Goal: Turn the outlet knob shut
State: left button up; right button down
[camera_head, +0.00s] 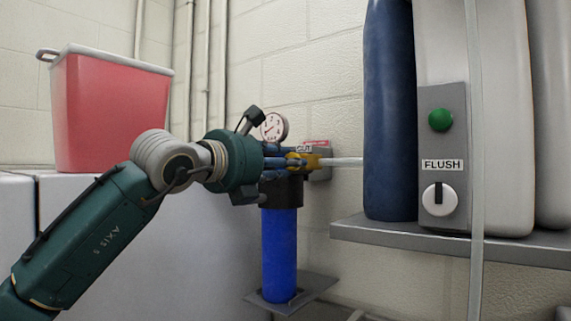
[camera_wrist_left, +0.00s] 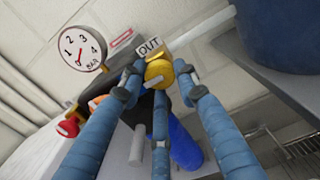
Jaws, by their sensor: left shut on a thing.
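The outlet knob (camera_head: 297,160) is yellow and sits below a small OUT label, on the fitting atop the blue filter housing (camera_head: 279,250). My left gripper (camera_head: 285,160) reaches it from the left. In the left wrist view the yellow knob (camera_wrist_left: 158,72) lies between the blue fingers of the left gripper (camera_wrist_left: 160,80), which are shut on it. The fingers hide parts of the knob's edge. A white mark shows across its face. My right gripper is in neither view.
A pressure gauge (camera_head: 274,126) stands just above the gripper. To the right, a grey shelf (camera_head: 500,245) carries a blue tank (camera_head: 390,110) and a FLUSH panel (camera_head: 442,150). A red cooler (camera_head: 110,112) stands at the left. A red knob (camera_wrist_left: 69,127) is left of the fingers.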

pick_arm(q)
jog(key=shift+f+m, duration=0.25)
jog(key=shift+m, duration=0.15)
jog(key=m+b, duration=0.1)
jog(key=m, duration=0.2)
jog(key=shift+f, duration=0.1)
jog(key=m, duration=0.5)
jog(key=shift+m+b, duration=0.3)
jog(key=shift+b, duration=0.05)
jog(key=shift+m+p, duration=0.45)
jog(key=shift+m, duration=3.55)
jog(key=shift+r, duration=0.2)
